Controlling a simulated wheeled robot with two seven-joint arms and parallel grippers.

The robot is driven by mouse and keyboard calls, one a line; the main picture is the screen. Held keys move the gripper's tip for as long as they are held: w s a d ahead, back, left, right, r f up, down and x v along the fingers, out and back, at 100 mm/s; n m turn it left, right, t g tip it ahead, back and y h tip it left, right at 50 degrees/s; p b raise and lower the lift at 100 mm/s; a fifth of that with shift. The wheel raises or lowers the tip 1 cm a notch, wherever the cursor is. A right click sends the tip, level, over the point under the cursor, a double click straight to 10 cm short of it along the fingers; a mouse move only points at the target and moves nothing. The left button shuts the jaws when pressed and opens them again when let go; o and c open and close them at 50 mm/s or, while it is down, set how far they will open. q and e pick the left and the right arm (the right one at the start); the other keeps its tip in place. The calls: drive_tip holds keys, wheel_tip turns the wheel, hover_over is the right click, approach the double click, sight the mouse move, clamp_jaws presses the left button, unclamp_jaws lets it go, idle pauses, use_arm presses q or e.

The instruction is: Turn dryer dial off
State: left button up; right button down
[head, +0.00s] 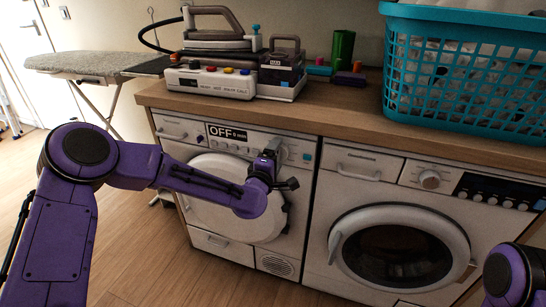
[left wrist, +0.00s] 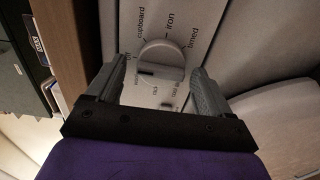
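The white dryer (head: 212,218) stands at the left under the wooden counter, with a display reading "OFF" on its panel. My left gripper (head: 272,155) is at the right part of this panel and covers most of the dial area in the head view. In the left wrist view, the round grey dial (left wrist: 160,58) has a raised grip bar, with "cupboard", "iron" and "timed" printed around it. My left gripper also shows there (left wrist: 160,76), open, one finger on each side of the dial. Whether either finger touches it I cannot tell. My right gripper is out of view.
A washing machine (head: 400,235) with a round dark door stands right of the dryer. The wooden counter (head: 345,108) above carries an iron set (head: 225,40) and a teal laundry basket (head: 460,75). An ironing board (head: 90,64) stands at the left. The floor in front is clear.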

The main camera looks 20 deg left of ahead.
use_arm(q)
drive_tip(key=s, duration=1)
drive_tip(key=shift+s+a, duration=0.15)
drive_tip(key=shift+s, duration=0.15)
